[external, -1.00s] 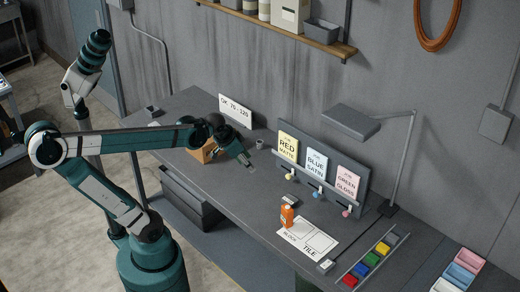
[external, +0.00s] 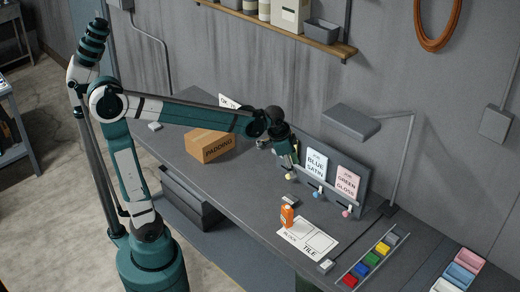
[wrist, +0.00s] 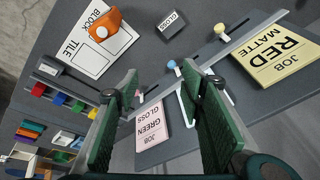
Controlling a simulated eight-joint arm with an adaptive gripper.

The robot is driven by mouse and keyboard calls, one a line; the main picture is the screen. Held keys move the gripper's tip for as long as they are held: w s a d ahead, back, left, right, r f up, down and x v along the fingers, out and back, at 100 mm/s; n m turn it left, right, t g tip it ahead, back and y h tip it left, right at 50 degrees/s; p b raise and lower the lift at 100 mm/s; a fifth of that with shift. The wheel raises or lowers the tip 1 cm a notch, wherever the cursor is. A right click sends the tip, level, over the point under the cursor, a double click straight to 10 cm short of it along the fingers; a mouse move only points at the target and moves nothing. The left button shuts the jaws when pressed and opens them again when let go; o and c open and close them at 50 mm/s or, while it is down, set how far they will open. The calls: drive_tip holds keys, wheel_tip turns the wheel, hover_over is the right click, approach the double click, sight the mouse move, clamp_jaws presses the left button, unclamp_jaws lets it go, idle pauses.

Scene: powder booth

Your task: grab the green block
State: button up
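The green block (external: 371,258) sits in a slotted rack (external: 345,275) at the right front of the bench, in a row with other coloured blocks. In the wrist view the green block (wrist: 77,106) is small, at the left, outside my left finger. My gripper (external: 293,162) is above the bench in front of the job-card board, well to the left of and behind the rack. In the wrist view my gripper's (wrist: 160,95) two green fingers stand wide apart with nothing held between them.
The job-card board (external: 361,187) with pegs and a lamp (external: 352,121) stand behind. A PADDING carton (external: 207,146) is at the left. Coloured trays (external: 465,268) lie right of the rack.

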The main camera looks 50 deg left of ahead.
drive_tip(key=w+d+f+m+g, duration=0.1)
drive_tip(key=w+d+f+m, duration=0.35)
drive_tip(key=d, duration=0.65)
drive_tip(key=m+g+y+p, duration=0.1)
drive_tip(key=m+g+p, duration=0.1)
drive_tip(key=m+p, duration=0.4)
hover_over(377, 260)
drive_tip(key=p, duration=0.1)
drive_tip(key=shift+n, duration=0.55)
drive_tip(key=f, duration=1.1)
drive_tip(key=shift+w+a+f, duration=0.15)
drive_tip(key=shift+a+f, duration=0.05)
drive_tip(key=shift+a, duration=0.2)
drive_tip(key=shift+d+f, duration=0.15)
drive_tip(key=shift+d, duration=0.15)
drive_tip(key=shift+f, duration=0.1)
drive_tip(key=shift+s+f, duration=0.2)
drive_tip(key=shift+f, duration=1)
drive_tip(key=shift+f, duration=0.1)
